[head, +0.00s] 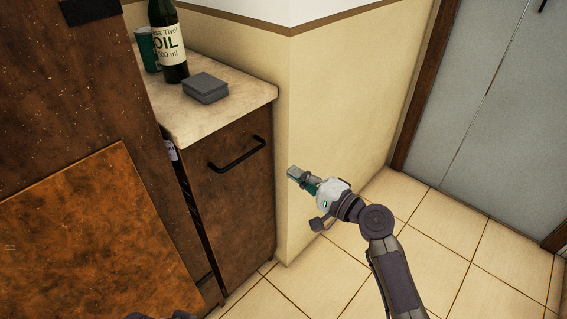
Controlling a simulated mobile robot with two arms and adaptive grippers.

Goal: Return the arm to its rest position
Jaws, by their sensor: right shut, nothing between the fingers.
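My right arm comes in from the bottom right. My right gripper (296,174) is shut and empty, in front of the cream wall corner and to the right of the cabinet's black handle. It appears apart from the handle. Of my left arm, only a dark part may show at the bottom edge; my left gripper cannot be made out.
A brown cabinet front (232,200) with a black handle (238,155) stands slightly pulled out, with a dark gap on its left. Tiled floor (430,260) lies clear at right.

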